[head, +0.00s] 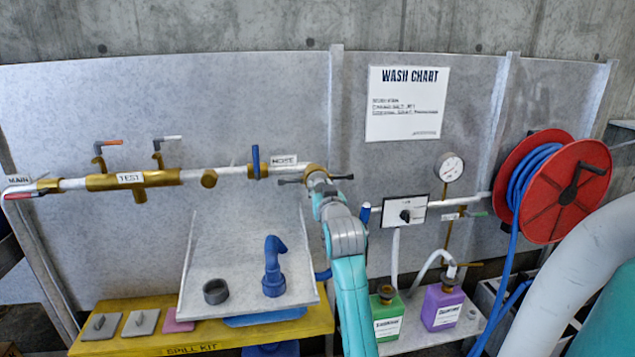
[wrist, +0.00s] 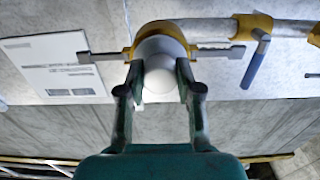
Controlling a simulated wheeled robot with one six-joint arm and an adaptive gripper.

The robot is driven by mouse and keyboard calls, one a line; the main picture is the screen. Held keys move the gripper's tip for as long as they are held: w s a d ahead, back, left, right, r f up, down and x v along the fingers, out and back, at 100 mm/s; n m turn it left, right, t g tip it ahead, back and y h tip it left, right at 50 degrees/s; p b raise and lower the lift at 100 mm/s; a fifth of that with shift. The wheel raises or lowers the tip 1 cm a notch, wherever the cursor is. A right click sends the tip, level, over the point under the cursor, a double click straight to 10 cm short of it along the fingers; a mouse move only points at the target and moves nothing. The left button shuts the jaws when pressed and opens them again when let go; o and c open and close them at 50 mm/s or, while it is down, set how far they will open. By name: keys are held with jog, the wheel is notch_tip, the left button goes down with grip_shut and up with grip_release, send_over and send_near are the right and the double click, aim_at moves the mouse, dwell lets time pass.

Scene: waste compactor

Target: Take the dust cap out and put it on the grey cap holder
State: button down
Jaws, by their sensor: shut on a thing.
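The dust cap, pale with a round knob (wrist: 158,84), sits at the mouth of the brass hose coupling (wrist: 134,52) in the wrist view. My gripper (wrist: 160,72) is shut on the knob, one finger on each side. The coupling's two cam levers stick straight out to its sides. In the head view my gripper (head: 321,186) reaches the coupling (head: 316,170) at the right end of the upper pipe and hides the cap. The grey cap holder (head: 215,291), a dark open ring, stands on the pale tray (head: 235,240), apart from my gripper.
A blue hose fitting (head: 273,270) stands on the tray right of the holder. A blue-handled valve (head: 256,162) is just left of the coupling. Green (head: 386,315) and purple (head: 442,305) bottles stand lower right. A red hose reel (head: 565,190) is at far right.

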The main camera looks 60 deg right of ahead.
jog(key=shift+s+a, duration=0.35)
jog(key=shift+a, duration=0.05)
dwell(0.7)
jog(key=v, duration=0.6)
dwell(1.3)
dwell(1.5)
jog(key=shift+a, duration=0.1)
